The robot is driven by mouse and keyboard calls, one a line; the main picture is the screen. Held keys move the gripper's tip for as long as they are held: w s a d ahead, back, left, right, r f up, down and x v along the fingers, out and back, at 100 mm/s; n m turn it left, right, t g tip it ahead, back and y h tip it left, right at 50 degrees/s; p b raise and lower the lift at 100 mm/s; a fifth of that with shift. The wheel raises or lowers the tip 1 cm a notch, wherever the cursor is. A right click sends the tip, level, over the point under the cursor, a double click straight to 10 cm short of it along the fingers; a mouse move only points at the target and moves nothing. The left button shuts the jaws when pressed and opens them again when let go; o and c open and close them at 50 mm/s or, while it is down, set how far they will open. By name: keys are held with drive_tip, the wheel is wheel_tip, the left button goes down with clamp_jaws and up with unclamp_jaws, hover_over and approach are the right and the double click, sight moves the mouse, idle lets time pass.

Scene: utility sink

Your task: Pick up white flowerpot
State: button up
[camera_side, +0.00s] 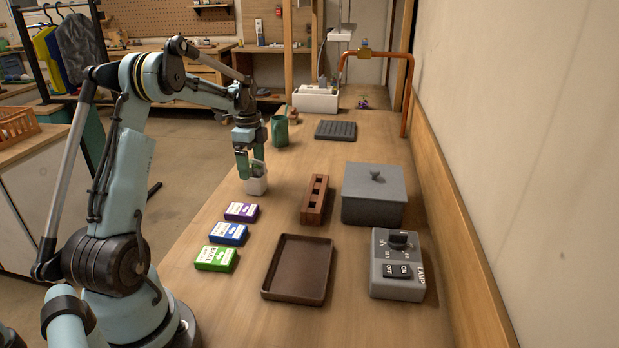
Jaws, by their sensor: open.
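The white flowerpot (257,186) is small and stands on the wooden counter, left of the middle of the picture. Something grey-green shows above its rim, partly covered by the fingers. My gripper (250,168) points down right at the flowerpot, its green fingers apart at the level of the rim. One finger shows at the left of the pot. I cannot tell whether the fingers touch it.
Purple (242,212), blue (228,233) and green (216,258) boxes lie in front of the pot. A green can (280,131) stands behind.

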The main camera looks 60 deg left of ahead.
sight(255, 175)
drive_tip(key=shift+w+f, duration=0.2)
drive_tip(key=shift+f, duration=2.4)
drive_tip(key=c, duration=1.1)
drive_tip(key=shift+o, duration=0.2)
drive_tip(key=shift+r, duration=0.1)
